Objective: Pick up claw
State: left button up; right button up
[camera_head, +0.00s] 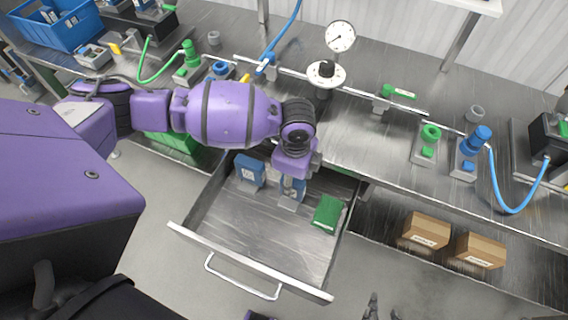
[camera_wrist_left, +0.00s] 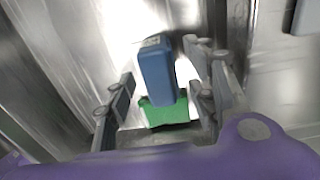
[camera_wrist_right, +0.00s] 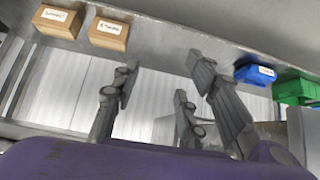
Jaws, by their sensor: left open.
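The open metal drawer (camera_head: 262,238) holds a blue block-like item (camera_head: 250,170) at its left, a second blue item (camera_head: 292,188) near the middle and a green item (camera_head: 328,213) at its right. I cannot tell which one is the claw. My left gripper (camera_head: 293,190) points down into the drawer, over the middle blue item and partly hiding it. In the left wrist view its fingers (camera_wrist_left: 163,98) are apart, with a blue block (camera_wrist_left: 157,72) and a green item (camera_wrist_left: 165,112) showing between them. My right gripper (camera_wrist_right: 158,98) is open and empty, away from the drawer.
The workbench (camera_head: 385,150) above the drawer carries a pressure gauge (camera_head: 340,36), pipes and fittings with blue and green hoses. Cardboard boxes (camera_head: 426,229) stand on the lower shelf at right. The right wrist view shows blue (camera_wrist_right: 255,74) and green (camera_wrist_right: 298,90) bins.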

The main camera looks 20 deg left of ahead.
pick_arm(q)
notch_tip(320, 180, down, 6)
jog(key=shift+w, duration=0.1)
grip_shut()
dwell(0.5)
